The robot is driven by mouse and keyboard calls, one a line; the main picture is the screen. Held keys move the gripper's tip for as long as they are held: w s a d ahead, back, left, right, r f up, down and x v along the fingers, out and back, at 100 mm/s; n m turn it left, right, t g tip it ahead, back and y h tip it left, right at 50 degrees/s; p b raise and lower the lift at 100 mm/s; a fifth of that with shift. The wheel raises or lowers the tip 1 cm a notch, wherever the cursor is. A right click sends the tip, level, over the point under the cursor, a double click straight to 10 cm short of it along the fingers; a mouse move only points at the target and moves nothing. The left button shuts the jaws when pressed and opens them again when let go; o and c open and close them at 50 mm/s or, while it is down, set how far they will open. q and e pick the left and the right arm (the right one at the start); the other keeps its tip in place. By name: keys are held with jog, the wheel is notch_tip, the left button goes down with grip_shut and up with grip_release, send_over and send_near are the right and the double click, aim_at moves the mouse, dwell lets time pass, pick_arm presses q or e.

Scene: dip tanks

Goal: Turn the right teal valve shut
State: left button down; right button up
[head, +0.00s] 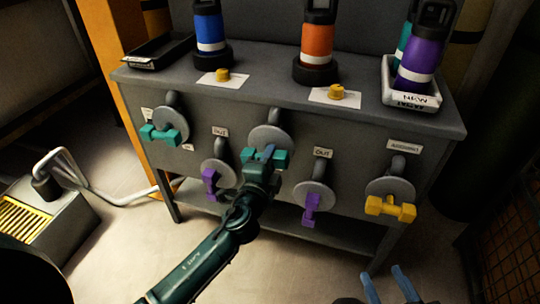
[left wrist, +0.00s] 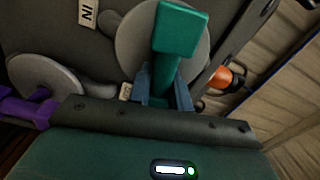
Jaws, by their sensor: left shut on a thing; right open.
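The right teal valve (head: 281,159) is on the front panel of the grey bench, near the middle, on a round grey flange. Its bar handle lies roughly level in the head view, and the handle also shows large in the left wrist view (left wrist: 180,30). My left gripper (head: 265,155) is shut on the middle of this handle; its fingers (left wrist: 166,98) sit on both sides of the teal bar. Another teal valve (head: 160,135) is at the panel's left, its bar also roughly level. My right gripper (head: 382,270) is open and empty at the bottom, apart from the bench.
Purple valves (head: 210,182) and (head: 311,208) flank the held valve lower down, close to my left arm. A yellow valve (head: 390,208) is at the right. Bottles, a black tray (head: 150,62) and a white tray (head: 390,90) stand on the bench top. Open floor lies in front.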

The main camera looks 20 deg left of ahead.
pick_arm(q)
jog(key=shift+f+m, duration=0.15)
jog(key=shift+m, duration=0.85)
pick_arm(e)
jog(key=shift+s+f, duration=0.1)
pick_arm(q)
jog(key=c, duration=1.3)
grip_release()
pick_arm(e)
jog(key=shift+f, duration=0.1)
pick_arm(q)
jog(key=shift+s+a, duration=0.15)
jog(key=shift+s, duration=3.15)
jog(key=shift+s+a, duration=0.1)
jog(key=shift+s, duration=3.2)
pick_arm(e)
jog(key=shift+a, duration=0.1)
